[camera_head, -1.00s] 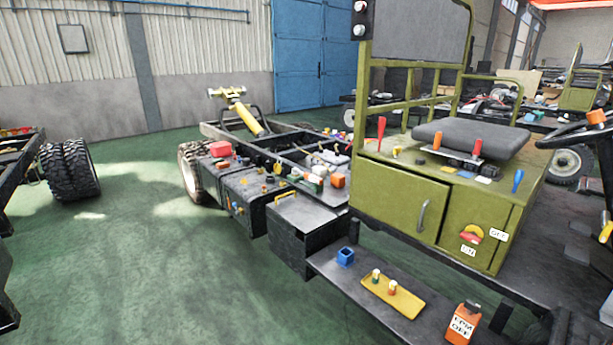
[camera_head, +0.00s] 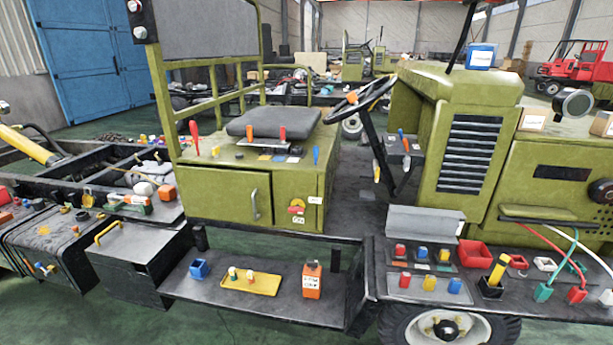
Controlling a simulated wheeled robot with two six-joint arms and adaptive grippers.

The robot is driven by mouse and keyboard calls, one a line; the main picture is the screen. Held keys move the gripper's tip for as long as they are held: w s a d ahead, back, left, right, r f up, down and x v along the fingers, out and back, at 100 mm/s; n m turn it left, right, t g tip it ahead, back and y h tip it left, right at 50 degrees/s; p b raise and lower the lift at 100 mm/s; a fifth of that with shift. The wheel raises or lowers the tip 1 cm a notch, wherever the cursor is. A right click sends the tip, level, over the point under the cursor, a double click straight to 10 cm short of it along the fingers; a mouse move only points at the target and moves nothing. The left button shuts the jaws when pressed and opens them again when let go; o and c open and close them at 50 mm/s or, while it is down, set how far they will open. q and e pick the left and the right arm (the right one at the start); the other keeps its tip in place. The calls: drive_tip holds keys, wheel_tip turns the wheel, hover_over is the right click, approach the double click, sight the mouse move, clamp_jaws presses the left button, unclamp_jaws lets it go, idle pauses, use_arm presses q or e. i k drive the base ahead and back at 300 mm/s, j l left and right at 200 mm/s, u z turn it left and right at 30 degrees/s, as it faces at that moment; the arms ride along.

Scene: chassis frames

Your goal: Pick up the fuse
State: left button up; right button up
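No thing in view can be named the fuse for certain. Two small white pieces stand upright on a yellow tray (camera_head: 262,286) on the dark step: one with a green part (camera_head: 232,273) and one with an orange-red part (camera_head: 249,276); they are too small to identify. Several red, yellow and blue block-like pieces, such as a red one (camera_head: 405,280) and a blue one (camera_head: 454,286), sit on the dark shelf at right. Neither of my grippers shows in this view.
The olive seat cabinet (camera_head: 225,197) rises behind the step. A red bin (camera_head: 474,254) and coloured cable plugs (camera_head: 543,292) crowd the right shelf. Green floor lies in front.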

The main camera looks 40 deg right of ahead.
sight(400, 250)
drive_tip(key=z, duration=1.95)
drive_tip(key=i+j, duration=0.15)
drive_tip(key=j, duration=0.15)
drive_tip(key=i+j+z, duration=0.1)
drive_tip(key=j, duration=0.15)
drive_tip(key=i+j, duration=0.1)
drive_tip(key=j, duration=0.2)
drive_tip(key=i+z, duration=0.05)
